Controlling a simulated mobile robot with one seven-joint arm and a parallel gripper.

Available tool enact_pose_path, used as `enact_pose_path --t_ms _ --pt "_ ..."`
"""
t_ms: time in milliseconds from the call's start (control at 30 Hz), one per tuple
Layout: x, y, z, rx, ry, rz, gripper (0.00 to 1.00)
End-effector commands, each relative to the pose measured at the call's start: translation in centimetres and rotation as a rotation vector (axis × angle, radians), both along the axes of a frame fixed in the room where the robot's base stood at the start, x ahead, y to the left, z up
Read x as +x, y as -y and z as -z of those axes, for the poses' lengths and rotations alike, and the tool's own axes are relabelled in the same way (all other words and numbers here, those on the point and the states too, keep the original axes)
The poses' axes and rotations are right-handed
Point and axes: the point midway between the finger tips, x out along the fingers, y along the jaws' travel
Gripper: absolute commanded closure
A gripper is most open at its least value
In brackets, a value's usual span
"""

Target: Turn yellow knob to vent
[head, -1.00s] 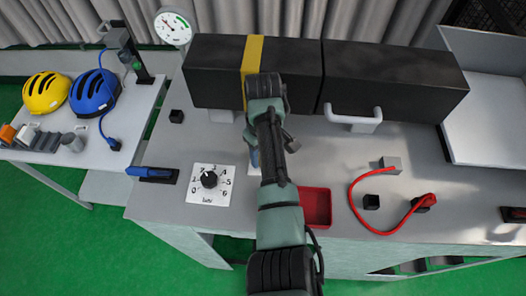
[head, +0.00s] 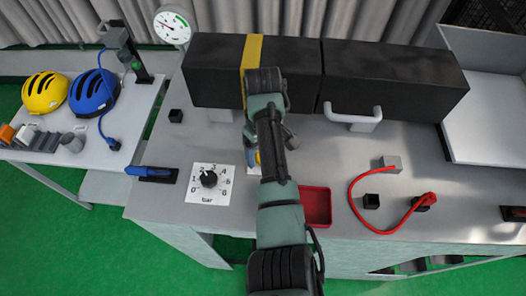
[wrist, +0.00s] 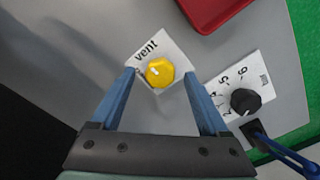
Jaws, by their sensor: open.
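The yellow knob (wrist: 160,72) sits on a white plate (wrist: 145,50) marked "vent" in the wrist view. A white pointer line shows on its top. In the head view only a sliver of the yellow knob (head: 257,158) shows beside my arm, which hides the rest. My gripper (wrist: 160,82) is open, with its two blue fingers on either side of the knob in the picture. The knob lies between the fingertips as seen from the wrist; I cannot tell whether they touch it.
A black knob (head: 209,179) on a white bar dial stands left of my arm. A red tray (head: 315,207) lies to the right. Black boxes (head: 390,80) stand behind, one with a grey handle (head: 352,117). A red cable (head: 385,232) lies farther right.

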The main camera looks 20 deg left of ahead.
Motion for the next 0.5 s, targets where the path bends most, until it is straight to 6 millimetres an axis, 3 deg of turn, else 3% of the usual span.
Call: enact_pose_path --t_ms 167,367,500 --pt "0.2 0.0 -3.0 0.002 0.008 -0.001 0.21" --pt "0.1 0.1 -8.6 -0.001 0.004 0.002 0.21" --pt "0.0 0.2 -10.5 -0.001 0.002 0.002 0.21"
